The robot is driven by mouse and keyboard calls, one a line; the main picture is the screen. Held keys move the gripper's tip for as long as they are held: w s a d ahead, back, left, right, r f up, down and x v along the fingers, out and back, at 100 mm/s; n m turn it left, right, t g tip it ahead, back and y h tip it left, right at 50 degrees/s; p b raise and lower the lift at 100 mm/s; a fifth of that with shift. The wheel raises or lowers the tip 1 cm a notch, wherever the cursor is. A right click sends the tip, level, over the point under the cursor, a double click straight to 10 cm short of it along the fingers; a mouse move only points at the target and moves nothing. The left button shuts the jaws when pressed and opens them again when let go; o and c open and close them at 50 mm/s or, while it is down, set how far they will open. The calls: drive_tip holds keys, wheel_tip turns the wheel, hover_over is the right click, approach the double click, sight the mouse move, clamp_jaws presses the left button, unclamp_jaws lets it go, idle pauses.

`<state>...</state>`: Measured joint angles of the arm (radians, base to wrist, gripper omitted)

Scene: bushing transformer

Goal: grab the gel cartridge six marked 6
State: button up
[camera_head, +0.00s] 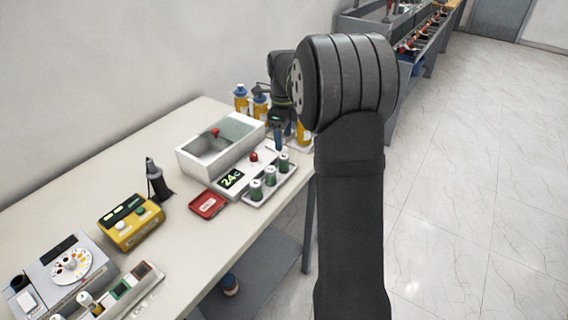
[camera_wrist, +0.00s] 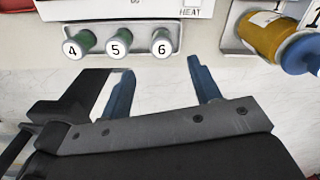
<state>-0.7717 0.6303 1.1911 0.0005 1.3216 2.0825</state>
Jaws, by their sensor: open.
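The gel cartridge marked 6 (camera_wrist: 162,47) is a small green cylinder with a white face and a black 6, at the right end of a row of three in the wrist view. Cartridges 5 (camera_wrist: 115,48) and 4 (camera_wrist: 74,47) sit to its left. In the head view, the farthest cartridge in the row (camera_head: 283,163) appears to be 6. My gripper (camera_wrist: 162,72) is open and empty. Its two blue fingers point toward the row, one to each side of cartridge 6 in the picture, and are apart from it. In the head view, my arm partly hides the gripper.
The cartridges stand on a white tray (camera_head: 257,199) before a white bath (camera_head: 226,142) with a green display. A yellow bottle (camera_wrist: 262,36) is right of the tray in the wrist view. A red dish (camera_head: 207,204) and yellow device (camera_head: 131,222) are nearby.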

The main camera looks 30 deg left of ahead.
sight(284, 156)
drive_tip(key=f, duration=0.9)
drive_tip(key=shift+w+d+f, duration=0.1)
drive_tip(key=shift+w+f, duration=0.1)
drive_tip(key=shift+f, duration=0.05)
drive_tip(key=c, duration=1.1)
